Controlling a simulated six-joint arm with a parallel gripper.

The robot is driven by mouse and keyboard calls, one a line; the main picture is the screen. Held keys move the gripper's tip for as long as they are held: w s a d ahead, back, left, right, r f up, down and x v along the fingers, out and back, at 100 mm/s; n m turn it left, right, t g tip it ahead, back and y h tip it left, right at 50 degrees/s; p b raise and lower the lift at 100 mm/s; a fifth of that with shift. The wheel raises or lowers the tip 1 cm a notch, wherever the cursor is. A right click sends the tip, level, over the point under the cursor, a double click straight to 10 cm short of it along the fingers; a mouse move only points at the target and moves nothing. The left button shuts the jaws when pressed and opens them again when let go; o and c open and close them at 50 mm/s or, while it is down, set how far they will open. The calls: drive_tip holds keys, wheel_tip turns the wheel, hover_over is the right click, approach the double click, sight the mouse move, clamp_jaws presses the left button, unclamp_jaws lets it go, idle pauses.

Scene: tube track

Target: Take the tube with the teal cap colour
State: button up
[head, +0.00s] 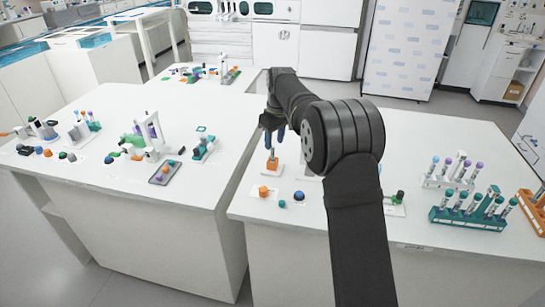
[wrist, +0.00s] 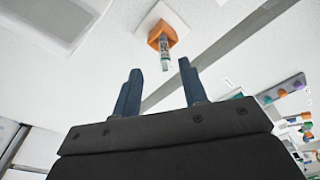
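My gripper (head: 275,132) is over the near bench, above an orange block holder (head: 271,165). In the wrist view my gripper (wrist: 160,67) is open, with two dark blue fingers apart and nothing between them. A small tube (wrist: 165,60) stands in the orange holder (wrist: 162,36), just beyond the fingertips; its cap colour is hard to tell. In the head view several tubes with teal-looking caps (head: 463,199) stand in a teal rack (head: 468,222) at the right. A white rack (head: 447,184) behind it holds tubes with purple and bluish caps (head: 461,158).
Loose orange (head: 263,190), teal (head: 282,204) and blue (head: 299,196) pieces lie at the near bench's front left. An orange rack (head: 531,205) is at the right edge. The left bench holds a white stand (head: 152,140) and other items. A gap separates the benches.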

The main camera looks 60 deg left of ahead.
sight(273, 144)
drive_tip(key=f, duration=0.4)
drive_tip(key=shift+s, duration=0.4)
drive_tip(key=shift+a+f, duration=0.15)
drive_tip(key=shift+f, duration=0.4)
drive_tip(key=c, duration=0.8)
